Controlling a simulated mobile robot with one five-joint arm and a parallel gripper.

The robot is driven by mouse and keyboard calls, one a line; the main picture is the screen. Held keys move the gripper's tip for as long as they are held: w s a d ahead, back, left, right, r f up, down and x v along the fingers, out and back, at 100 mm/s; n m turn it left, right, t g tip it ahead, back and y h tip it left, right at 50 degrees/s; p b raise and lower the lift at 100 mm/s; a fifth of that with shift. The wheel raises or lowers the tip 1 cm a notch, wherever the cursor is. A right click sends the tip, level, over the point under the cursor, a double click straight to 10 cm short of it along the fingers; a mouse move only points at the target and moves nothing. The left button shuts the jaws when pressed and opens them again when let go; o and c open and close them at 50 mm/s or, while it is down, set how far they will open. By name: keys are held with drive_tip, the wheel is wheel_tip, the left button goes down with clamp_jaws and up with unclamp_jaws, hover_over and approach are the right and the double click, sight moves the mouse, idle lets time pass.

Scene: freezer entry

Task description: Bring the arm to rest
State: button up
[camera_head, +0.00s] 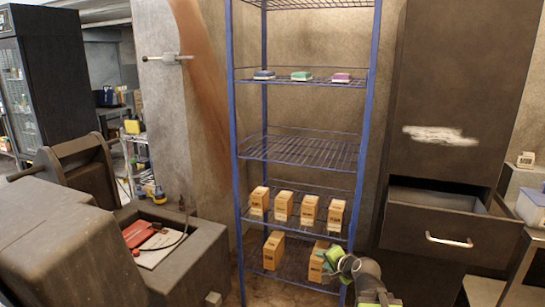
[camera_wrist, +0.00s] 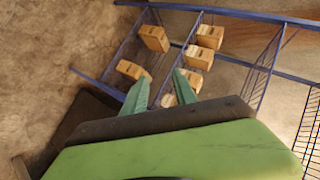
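My gripper (camera_head: 333,259) is in the lower right of the head view, in front of the low part of a blue wire rack (camera_head: 371,90). In the wrist view the two teal fingers of my gripper (camera_wrist: 158,84) stand apart with nothing gripped. A cardboard box (camera_wrist: 168,101) shows beyond the fingers, partly hidden by them. In the head view my gripper partly covers a box (camera_head: 317,262) on the bottom shelf.
Several cardboard boxes (camera_head: 283,206) stand in a row on the shelf above. Another box (camera_head: 273,251) is on the bottom shelf. Three small packs (camera_head: 301,76) lie on an upper shelf; the shelf between is empty. A dark cabinet has an open drawer (camera_head: 430,233) at right.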

drive_tip(key=s+a+f+n+g, duration=0.4)
drive_tip(key=s+a+f+n, duration=0.1)
drive_tip(key=s+a+f, duration=0.15)
drive_tip(key=s+d+f+n+g+h, duration=0.35)
drive_tip(key=s+g, duration=0.25)
drive_tip(key=s, duration=0.4)
wheel_tip(320, 180, up, 15)
drive_tip(key=s+d+n+p, duration=0.1)
drive_tip(key=s+p, duration=0.1)
drive_tip(key=p, duration=1.3)
drive_tip(key=shift+g+p, duration=0.3)
drive_tip(key=shift+g, duration=0.1)
drive_tip(key=shift+f+n, duration=0.1)
drive_tip(key=shift+n, duration=0.15)
